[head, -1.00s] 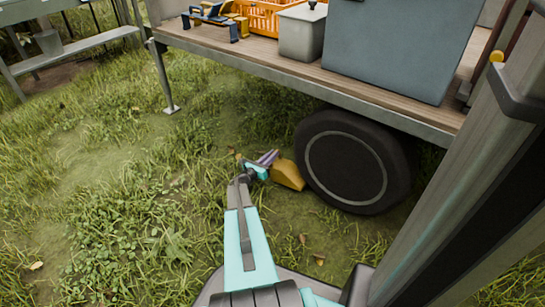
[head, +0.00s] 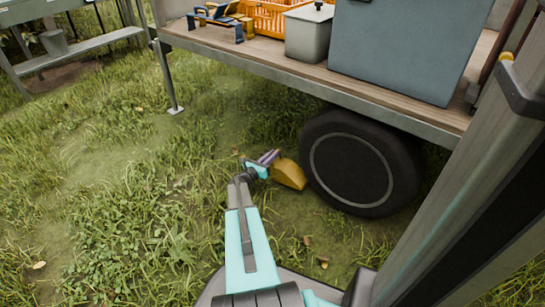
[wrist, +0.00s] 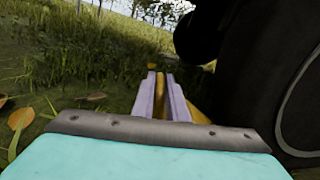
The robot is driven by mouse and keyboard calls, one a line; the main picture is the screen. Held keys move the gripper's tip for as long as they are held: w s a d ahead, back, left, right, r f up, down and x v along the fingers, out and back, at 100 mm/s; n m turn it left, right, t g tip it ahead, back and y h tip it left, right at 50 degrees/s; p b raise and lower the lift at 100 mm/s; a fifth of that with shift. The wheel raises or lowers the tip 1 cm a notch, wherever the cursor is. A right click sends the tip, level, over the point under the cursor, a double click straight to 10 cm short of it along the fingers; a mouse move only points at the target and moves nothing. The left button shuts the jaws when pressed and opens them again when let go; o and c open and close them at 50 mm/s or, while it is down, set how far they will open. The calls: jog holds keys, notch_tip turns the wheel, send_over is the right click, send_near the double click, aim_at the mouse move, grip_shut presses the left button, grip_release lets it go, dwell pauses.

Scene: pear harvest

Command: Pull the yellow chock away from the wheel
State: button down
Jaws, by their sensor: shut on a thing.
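The yellow chock (head: 289,174) lies on the grass at the left side of the black wheel (head: 358,163). It is very close to the tyre, and I cannot tell whether they touch. My gripper (head: 271,157) reaches the chock from the left, low over the grass. In the wrist view, the purple fingers of my gripper (wrist: 161,98) are shut on a narrow yellow part of the chock. More of the chock (wrist: 197,113) shows to the right of the fingers, and much of it is hidden behind them. The wheel (wrist: 280,75) fills the right side there.
The trailer bed (head: 290,75) overhangs the wheel and carries an orange crate (head: 270,15), a grey bin (head: 307,36) and a large blue-grey box (head: 405,50). A thin support leg (head: 168,80) stands at left. Open grass (head: 110,180) lies left of the chock.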

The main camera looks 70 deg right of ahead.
jog(key=shift+f, duration=0.15)
jog(key=c, duration=1.8)
grip_release()
jog(key=shift+o, duration=0.6)
jog(key=p+v, duration=0.4)
jog(key=v, duration=0.9)
jog(key=shift+a+p, duration=0.35)
jog(key=shift+a, duration=0.05)
jog(key=shift+w, duration=0.15)
